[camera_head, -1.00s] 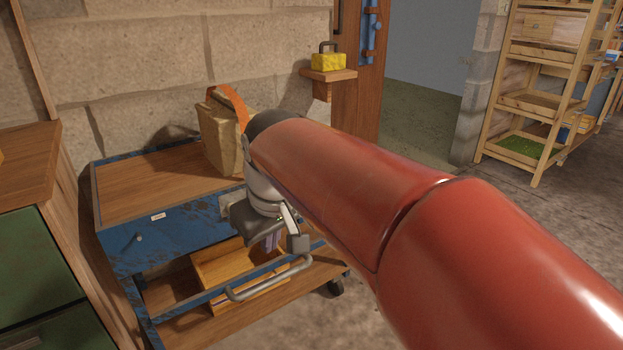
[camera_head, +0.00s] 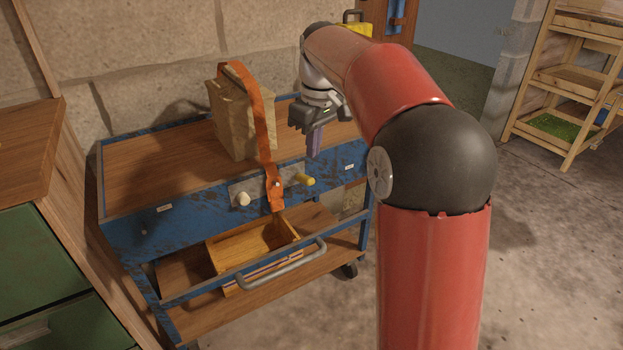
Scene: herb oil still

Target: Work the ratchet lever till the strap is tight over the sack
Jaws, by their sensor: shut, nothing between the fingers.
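The sack (camera_head: 232,122) is a tan, boxy bag standing on the blue cart's wooden top. The orange strap (camera_head: 264,125) runs over the sack and down the cart's front to a metal plate (camera_head: 243,190). The strap's lower end hangs below the plate. A lever with a yellow grip (camera_head: 304,179) sticks out at the plate's right, and a pale round knob (camera_head: 243,199) is at its left. Whether the strap is tight is hard to tell. My gripper (camera_head: 315,150) points down, shut and empty, above and to the right of the yellow grip, apart from it.
The blue cart (camera_head: 190,221) has a front handle (camera_head: 283,272) and a wooden box (camera_head: 252,245) on its lower shelf. A green cabinet (camera_head: 50,270) stands close at the left. A wooden rack (camera_head: 560,90) is at the right. The floor right of the cart is clear.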

